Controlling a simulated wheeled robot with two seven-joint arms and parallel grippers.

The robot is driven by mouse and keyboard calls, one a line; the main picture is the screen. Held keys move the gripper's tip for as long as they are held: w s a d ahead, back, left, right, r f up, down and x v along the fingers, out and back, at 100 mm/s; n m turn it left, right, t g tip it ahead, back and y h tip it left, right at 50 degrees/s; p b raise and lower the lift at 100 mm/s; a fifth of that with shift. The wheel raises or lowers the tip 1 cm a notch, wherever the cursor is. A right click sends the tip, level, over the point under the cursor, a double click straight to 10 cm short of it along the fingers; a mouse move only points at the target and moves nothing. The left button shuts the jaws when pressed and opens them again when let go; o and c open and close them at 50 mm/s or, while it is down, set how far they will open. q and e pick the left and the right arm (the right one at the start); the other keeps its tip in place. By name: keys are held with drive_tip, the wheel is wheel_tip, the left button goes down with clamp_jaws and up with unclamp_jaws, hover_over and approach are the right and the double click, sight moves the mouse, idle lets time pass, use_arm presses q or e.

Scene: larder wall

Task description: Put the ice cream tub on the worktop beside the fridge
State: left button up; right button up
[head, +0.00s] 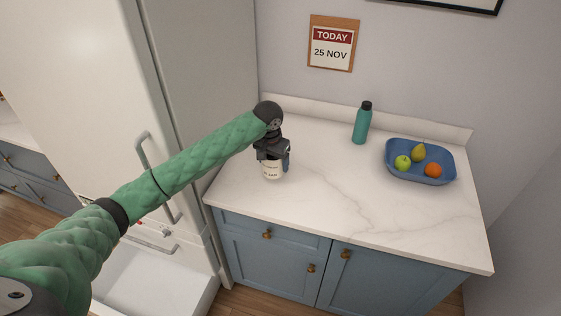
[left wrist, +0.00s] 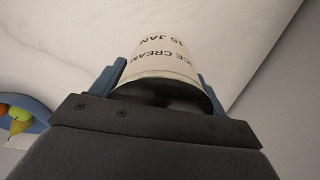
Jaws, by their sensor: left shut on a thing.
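The ice cream tub (head: 271,171) is a small white tub with dark lettering, upright at the left part of the worktop (head: 330,190), close to the fridge (head: 205,60). In the left wrist view the tub (left wrist: 165,55) shows the words ICE CREAM and 15 JAN. My left gripper (head: 273,157) comes down on it from above and is shut on it, with blue fingers on either side. I cannot tell whether the tub's base touches the worktop. My right gripper is in neither view.
A teal bottle (head: 362,123) stands at the back of the worktop. A blue tray (head: 398,173) with a green apple, a pear and an orange is at the right. The worktop's middle and front are clear. A pale drawer (head: 150,280) is pulled out low at the fridge.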

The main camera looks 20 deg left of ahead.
use_arm(q)
drive_tip(key=w+f, duration=0.1)
drive_tip(key=w+f+p, duration=0.1)
drive_tip(key=w, duration=0.1)
drive_tip(key=w+f+p, duration=0.1)
drive_tip(key=w, duration=0.1)
wheel_tip(320, 180, down, 3)
drive_tip(key=p, duration=0.2)
drive_tip(key=shift+a+p, duration=0.1)
drive_tip(key=shift+p, duration=0.2)
drive_tip(key=shift+f, duration=0.55)
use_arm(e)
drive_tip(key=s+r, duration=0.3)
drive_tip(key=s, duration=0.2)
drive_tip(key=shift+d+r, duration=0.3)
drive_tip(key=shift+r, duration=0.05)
use_arm(q)
drive_tip(key=shift+f, duration=0.1)
drive_tip(key=o, duration=1.2)
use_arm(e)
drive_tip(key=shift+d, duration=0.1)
use_arm(q)
drive_tip(key=shift+s+r, duration=0.2)
drive_tip(key=shift+r, duration=1.75)
drive_tip(key=shift+s+r, duration=0.2)
drive_tip(key=shift+r, duration=1.7)
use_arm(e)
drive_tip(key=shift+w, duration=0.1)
